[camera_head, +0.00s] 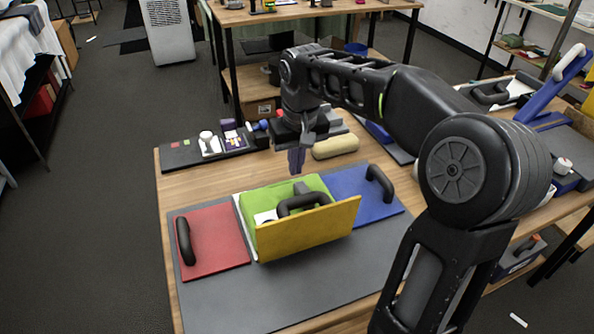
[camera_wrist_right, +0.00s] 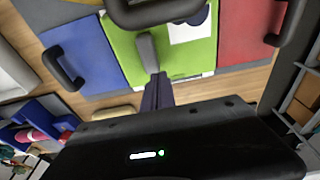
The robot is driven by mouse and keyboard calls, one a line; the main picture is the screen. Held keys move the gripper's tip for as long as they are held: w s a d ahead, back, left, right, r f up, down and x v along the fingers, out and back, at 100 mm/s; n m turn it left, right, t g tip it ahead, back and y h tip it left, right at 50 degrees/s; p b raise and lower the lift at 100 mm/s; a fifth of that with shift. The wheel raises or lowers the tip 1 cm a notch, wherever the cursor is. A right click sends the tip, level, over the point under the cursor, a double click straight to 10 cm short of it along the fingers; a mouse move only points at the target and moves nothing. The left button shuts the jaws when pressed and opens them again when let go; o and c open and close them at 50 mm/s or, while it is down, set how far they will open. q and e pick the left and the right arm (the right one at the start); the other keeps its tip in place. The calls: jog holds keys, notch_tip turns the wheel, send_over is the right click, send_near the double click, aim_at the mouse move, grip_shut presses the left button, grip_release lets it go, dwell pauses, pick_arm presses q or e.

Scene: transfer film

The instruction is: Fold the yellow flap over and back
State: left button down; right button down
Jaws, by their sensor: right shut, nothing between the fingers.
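The yellow flap (camera_head: 308,231) stands tilted up at the front edge of the green panel (camera_head: 318,186) in the head view. A black handle (camera_head: 303,201) shows just behind the flap's top edge; a dark handle also shows at the top of the right wrist view (camera_wrist_right: 160,12). My right gripper (camera_head: 297,165) hangs above the table behind the green panel, shut and empty, apart from the flap. In the right wrist view its closed fingers (camera_wrist_right: 157,88) point toward the green panel (camera_wrist_right: 185,55). My left gripper is not in view.
A red panel (camera_head: 215,241) with a black handle lies left of the green one, and a blue panel (camera_head: 362,196) with a handle lies right. A beige roll (camera_head: 335,147) and a dark tray (camera_head: 190,155) with small items lie behind. The grey mat's front is clear (camera_head: 260,300).

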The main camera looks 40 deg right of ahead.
notch_tip(320, 180, up, 8)
jog(key=s+a, duration=0.1)
jog(key=s, duration=0.1)
jog(key=shift+s, duration=0.4)
